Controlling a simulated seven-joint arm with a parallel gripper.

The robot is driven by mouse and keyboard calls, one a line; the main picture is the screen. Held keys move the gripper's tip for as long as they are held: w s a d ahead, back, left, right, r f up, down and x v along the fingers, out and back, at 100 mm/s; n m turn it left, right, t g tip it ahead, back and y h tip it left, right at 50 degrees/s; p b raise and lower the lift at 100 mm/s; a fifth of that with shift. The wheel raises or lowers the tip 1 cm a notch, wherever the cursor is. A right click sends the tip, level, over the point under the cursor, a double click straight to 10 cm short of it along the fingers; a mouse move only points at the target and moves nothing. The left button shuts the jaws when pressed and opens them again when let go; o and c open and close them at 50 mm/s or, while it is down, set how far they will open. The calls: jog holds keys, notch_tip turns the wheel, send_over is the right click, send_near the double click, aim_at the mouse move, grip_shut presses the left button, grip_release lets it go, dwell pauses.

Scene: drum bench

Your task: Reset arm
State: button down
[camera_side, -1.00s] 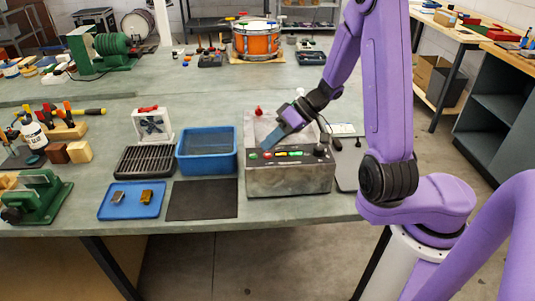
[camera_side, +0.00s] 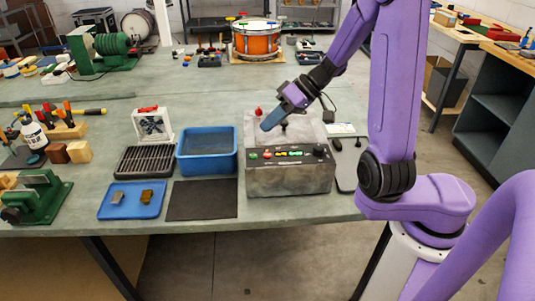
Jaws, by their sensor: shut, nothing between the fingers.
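My gripper (camera_side: 268,124) is shut and empty. It hangs in the air above the back part of a grey metal control box (camera_side: 290,180), with its blue fingers pointing down and to the left. The box has a row of coloured buttons (camera_side: 282,154) on its top panel and a dark knob at the right end. The fingers look apart from the buttons. A dark upright part shows just right of the fingertips.
Left of the box are a blue bin (camera_side: 207,168), a black mat (camera_side: 201,200), a blue tray (camera_side: 131,200) with two small blocks, a dark grate (camera_side: 145,161) and a small fan (camera_side: 151,124). An orange drum (camera_side: 255,40) stands far back. The bench behind the bin is clear.

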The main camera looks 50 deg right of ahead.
dwell(0.3)
jog(key=s+a+n+g+h, duration=0.3)
jog(key=s+a+n+g, duration=0.45)
jog(key=s, duration=0.25)
jog(key=s+d+n+t+h, duration=0.2)
jog(key=s+d+n+h, duration=0.1)
jog(key=s, duration=1.1)
jog(key=shift+d+r+n+h, duration=0.35)
jog(key=shift+d+n+h, duration=0.1)
jog(key=shift+d, duration=0.25)
